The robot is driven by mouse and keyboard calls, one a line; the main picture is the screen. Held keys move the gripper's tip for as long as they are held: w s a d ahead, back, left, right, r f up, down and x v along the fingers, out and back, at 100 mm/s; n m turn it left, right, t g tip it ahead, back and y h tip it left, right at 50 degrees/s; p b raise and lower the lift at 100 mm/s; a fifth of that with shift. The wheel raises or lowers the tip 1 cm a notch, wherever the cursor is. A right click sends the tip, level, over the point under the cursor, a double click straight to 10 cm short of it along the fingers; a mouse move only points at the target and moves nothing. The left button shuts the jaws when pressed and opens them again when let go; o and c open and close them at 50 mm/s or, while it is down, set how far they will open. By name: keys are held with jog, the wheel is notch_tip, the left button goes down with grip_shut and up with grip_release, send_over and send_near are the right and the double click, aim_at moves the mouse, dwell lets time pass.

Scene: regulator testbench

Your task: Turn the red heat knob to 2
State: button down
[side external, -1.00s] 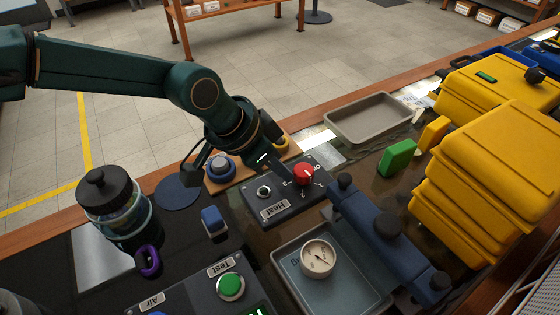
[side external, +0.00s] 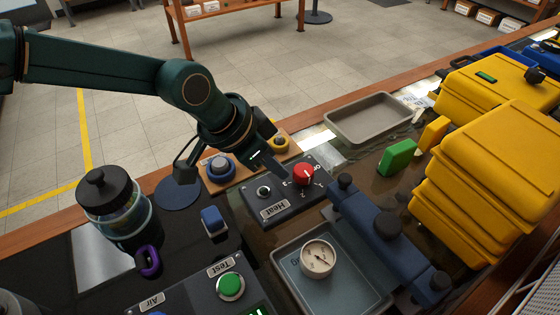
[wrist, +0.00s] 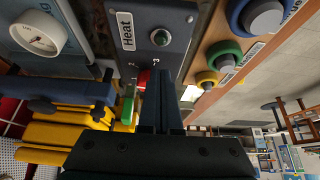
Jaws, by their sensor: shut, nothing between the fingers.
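The red heat knob (side external: 303,174) sits on the dark Heat panel (side external: 262,208), with small dial marks around it. A pale line shows on its top, but I cannot read which mark it points to. My gripper (side external: 279,172) is shut and empty, tilted down just left of the knob in the side view. In the wrist view the shut fingers (wrist: 160,74) hide most of the red knob (wrist: 143,79); only a red sliver shows beside them. The Heat label (wrist: 125,31) and a small round lamp (wrist: 160,37) are visible there.
A blue bar fixture (side external: 385,232) stands close to the right of the panel. A blue button (side external: 220,167) and a yellow button (side external: 279,143) lie behind it on a wooden board. A gauge (side external: 317,258) sits in a tray in front. Yellow cases (side external: 490,170) are stacked at right.

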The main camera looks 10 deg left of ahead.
jog(key=shift+r, duration=2.85)
jog(key=shift+s+d+f, duration=0.3)
jog(key=shift+f, duration=0.7)
jog(key=shift+s+d+f, duration=0.25)
jog(key=shift+d+f, duration=0.05)
jog(key=shift+f, duration=0.7)
jog(key=shift+s+d+f, duration=0.3)
jog(key=shift+f, duration=0.7)
jog(key=shift+w+d, duration=0.15)
jog(key=shift+w, duration=0.2)
